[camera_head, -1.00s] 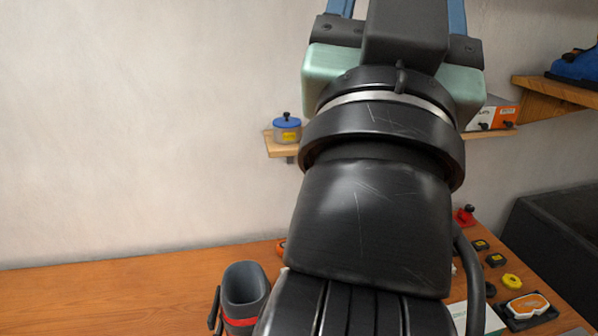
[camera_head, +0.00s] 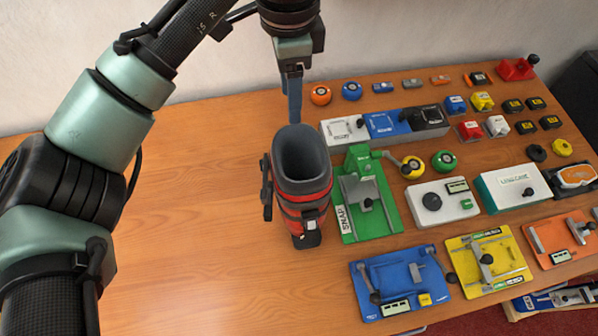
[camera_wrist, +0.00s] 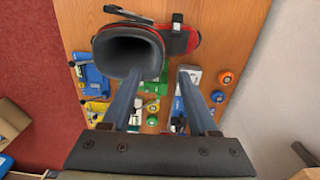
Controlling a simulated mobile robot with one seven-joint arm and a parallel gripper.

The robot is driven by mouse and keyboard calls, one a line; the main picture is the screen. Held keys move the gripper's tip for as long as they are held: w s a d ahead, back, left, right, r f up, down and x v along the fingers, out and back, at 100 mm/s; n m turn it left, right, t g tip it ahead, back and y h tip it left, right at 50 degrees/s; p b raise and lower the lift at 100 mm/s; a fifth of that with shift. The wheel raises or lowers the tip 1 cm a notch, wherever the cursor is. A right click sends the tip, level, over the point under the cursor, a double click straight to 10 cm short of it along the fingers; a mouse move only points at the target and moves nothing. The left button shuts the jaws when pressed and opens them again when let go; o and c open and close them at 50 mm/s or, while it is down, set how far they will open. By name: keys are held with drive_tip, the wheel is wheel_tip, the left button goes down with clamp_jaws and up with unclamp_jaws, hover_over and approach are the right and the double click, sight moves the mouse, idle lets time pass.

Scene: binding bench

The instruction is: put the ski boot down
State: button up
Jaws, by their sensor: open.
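The ski boot (camera_head: 318,192), dark grey and black with red bands, stands upright on the wooden bench with its open cuff up. Its toe points towards the front of the bench. My gripper (camera_head: 294,117) is at the back edge of the boot's cuff, fingers pointing down. In the wrist view the gripper (camera_wrist: 160,72) has its two fingers wide apart with nothing clamped between them. The left finger overlaps the rim of the boot (camera_wrist: 128,50) there; I cannot tell whether it touches. The right finger is clear of the boot.
The bench (camera_head: 190,240) is bare left of the boot. Close on its right are a green jig (camera_head: 368,205) and a row of white, blue and black boxes (camera_head: 388,125). A blue jig (camera_head: 400,285) lies at the front. Several small tools and round pots fill the right side.

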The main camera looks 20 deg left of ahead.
sight(294, 127)
wheel_tip(294, 127, down, 4)
drive_tip(key=shift+a+f+p, duration=0.1)
drive_tip(key=shift+f+p, duration=0.1)
drive_tip(key=shift+p, duration=0.1)
drive_tip(key=shift+w+d+f+p, duration=0.15)
drive_tip(key=shift+f+p, duration=0.35)
drive_tip(key=shift+f, duration=0.85)
drive_tip(key=shift+s+d+f+p, duration=0.1)
drive_tip(key=shift+f+p, duration=0.35)
drive_tip(key=shift+f, duration=0.85)
clamp_jaws()
drive_tip(key=shift+w+r, duration=0.1)
drive_tip(key=shift+r, duration=0.05)
